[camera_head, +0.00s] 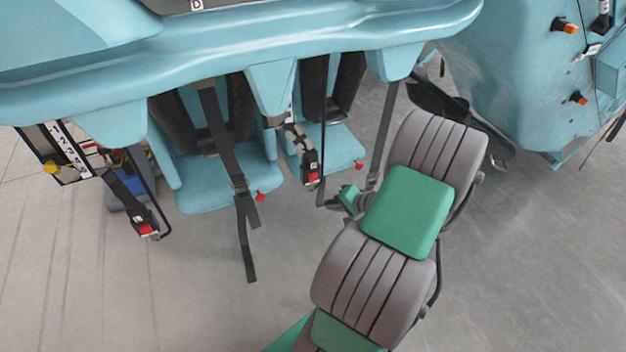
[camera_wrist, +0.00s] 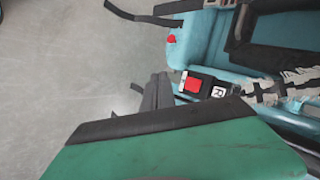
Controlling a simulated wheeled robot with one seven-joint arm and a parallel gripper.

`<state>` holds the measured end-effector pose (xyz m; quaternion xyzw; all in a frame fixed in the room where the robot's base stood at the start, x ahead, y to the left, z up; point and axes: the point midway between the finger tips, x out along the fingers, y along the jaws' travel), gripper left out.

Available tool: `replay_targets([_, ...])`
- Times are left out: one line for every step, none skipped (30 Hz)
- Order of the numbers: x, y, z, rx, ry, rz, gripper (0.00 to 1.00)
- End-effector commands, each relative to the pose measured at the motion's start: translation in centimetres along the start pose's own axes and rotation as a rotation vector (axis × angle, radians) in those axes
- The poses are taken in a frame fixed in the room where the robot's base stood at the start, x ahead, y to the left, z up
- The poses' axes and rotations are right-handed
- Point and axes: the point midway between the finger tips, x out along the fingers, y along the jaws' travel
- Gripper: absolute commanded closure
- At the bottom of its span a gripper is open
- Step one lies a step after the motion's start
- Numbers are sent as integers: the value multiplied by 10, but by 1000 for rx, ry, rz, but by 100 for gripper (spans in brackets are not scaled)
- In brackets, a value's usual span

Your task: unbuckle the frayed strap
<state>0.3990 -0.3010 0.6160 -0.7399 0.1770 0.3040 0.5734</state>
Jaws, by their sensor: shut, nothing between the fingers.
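The frayed strap (camera_head: 297,138) hangs between the two teal seats and ends at a black buckle (camera_head: 312,173) with a red button. In the wrist view the frayed strap (camera_wrist: 275,90) shows pale, ragged edges, and its buckle (camera_wrist: 208,86) has a red button and a white label marked R. My gripper (camera_head: 331,204) is shut and empty, just below and right of the buckle in the head view. In the wrist view the fingertips (camera_wrist: 158,78) are left of the buckle and look apart from it; the exact gap cannot be told.
Another red-button buckle (camera_head: 146,228) hangs at the left. A long dark strap (camera_head: 228,165) hangs over the left seat (camera_head: 215,197). Red knobs (camera_head: 260,196) stick out from the seats. The teal car body (camera_head: 280,50) overhangs above. The grey floor (camera_head: 200,290) is open in front.

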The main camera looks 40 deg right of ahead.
Motion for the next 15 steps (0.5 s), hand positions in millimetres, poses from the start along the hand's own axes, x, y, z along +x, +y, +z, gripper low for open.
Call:
replay_targets([4,-2,-2,-3,-1,0,100])
replay_targets([7,-3,-3,-3,-2,0,100])
replay_targets([10,-5,-6,-4,-1,0,100])
replay_targets([14,-7,-8,-5,-1,0,100])
replay_targets([17,-9,-10,-4,-2,0,100])
replay_targets([21,-12,-12,-5,-1,0,100])
replay_targets([25,-14,-15,-4,-2,0,100])
replay_targets([28,-17,-18,-5,-1,1,100])
replay_targets([32,-20,-21,-5,-1,0,100])
replay_targets([35,-22,-23,-5,-2,0,100])
replay_targets([38,-25,-25,-5,-2,0,100])
replay_targets([42,-28,-28,-4,-2,-1,100])
replay_targets([45,-30,-30,-4,-2,0,100])
replay_targets([47,-32,-32,-4,-1,0,100])
replay_targets([50,-34,-35,-3,-1,1,100])
